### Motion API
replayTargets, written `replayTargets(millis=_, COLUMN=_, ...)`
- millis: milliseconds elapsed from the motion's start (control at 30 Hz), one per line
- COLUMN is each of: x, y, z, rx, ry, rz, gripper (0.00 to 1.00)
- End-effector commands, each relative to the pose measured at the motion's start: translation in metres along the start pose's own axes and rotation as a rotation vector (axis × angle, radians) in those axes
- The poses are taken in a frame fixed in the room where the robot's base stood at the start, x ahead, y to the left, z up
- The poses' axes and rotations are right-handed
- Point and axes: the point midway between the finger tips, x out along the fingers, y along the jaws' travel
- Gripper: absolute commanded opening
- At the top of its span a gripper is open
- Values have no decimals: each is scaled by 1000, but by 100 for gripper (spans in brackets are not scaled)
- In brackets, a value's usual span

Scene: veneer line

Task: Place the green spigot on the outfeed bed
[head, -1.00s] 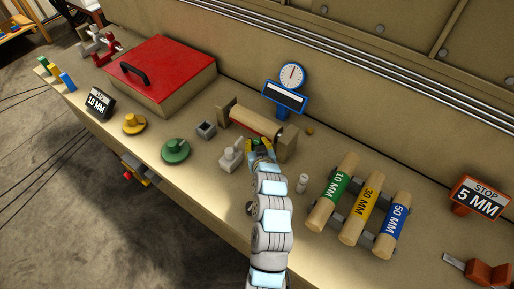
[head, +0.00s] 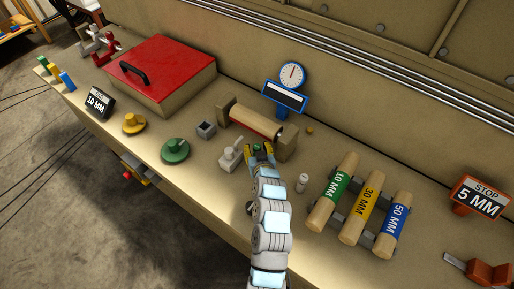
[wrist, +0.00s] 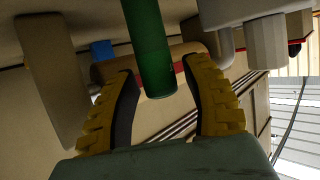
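The green spigot (wrist: 152,50) is a plain green cylinder in the wrist view, its near end showing between my fingers and its far end cut off by the frame. In the head view only a small green bit (head: 257,147) shows at my fingertips. My gripper (head: 260,151) has yellow fingers standing apart on both sides of the spigot, with a narrow gap on the right in the wrist view (wrist: 160,72). It is just in front of the roller stand (head: 255,122). I cannot tell which surface is the outfeed bed, or whether the spigot's far end touches it.
A grey-white lever piece (head: 231,156) stands close left of my gripper and a small white cylinder (head: 302,183) to its right. A blue dial gauge (head: 286,95) is behind. Green and yellow knobbed discs (head: 175,151) lie left; labelled rollers (head: 361,205) lie right.

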Motion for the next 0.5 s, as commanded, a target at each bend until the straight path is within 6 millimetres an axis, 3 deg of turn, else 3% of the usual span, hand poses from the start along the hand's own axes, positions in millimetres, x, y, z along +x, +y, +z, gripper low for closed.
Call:
replayTargets(millis=267, x=-6, y=0, z=-2, rx=0, ry=0, rz=0, gripper=48)
replayTargets(millis=500, x=-32, y=0, z=-2, rx=0, ry=0, rz=1, gripper=48)
